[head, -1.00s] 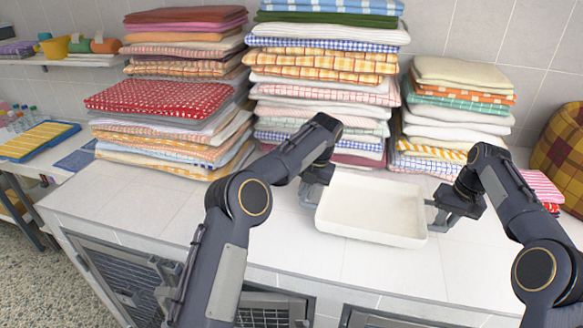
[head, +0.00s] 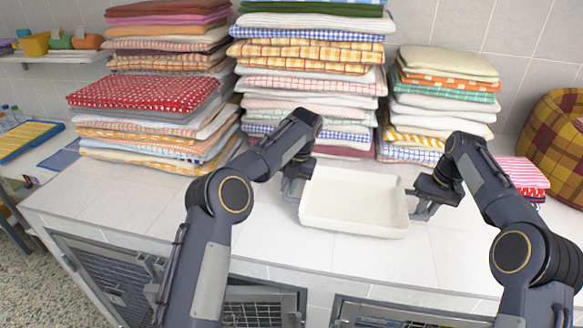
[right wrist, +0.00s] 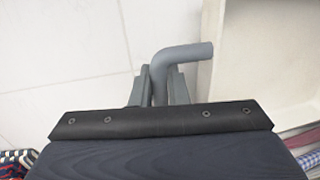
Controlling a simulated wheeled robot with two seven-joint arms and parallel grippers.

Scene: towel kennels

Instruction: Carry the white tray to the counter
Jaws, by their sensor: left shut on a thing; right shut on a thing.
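The white tray (head: 352,203) is a shallow empty box, roughly level, over the front part of the tiled counter (head: 262,228) in the head view. Whether it touches the counter I cannot tell. My left gripper (head: 293,188) is shut at the tray's left end, where its handle is mostly hidden by the gripper. My right gripper (head: 424,207) is shut on the tray's right grey handle. In the right wrist view, the fingers (right wrist: 160,88) close around this bent grey handle (right wrist: 183,54), and part of the tray (right wrist: 262,60) shows at right.
Tall stacks of folded towels (head: 312,80) stand behind the tray, with a lower stack (head: 445,95) at right. A checkered basket (head: 556,145) and a small striped towel pile (head: 524,175) are further right. Barred kennel doors (head: 115,285) lie below the counter. Bare counter shows left of the tray.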

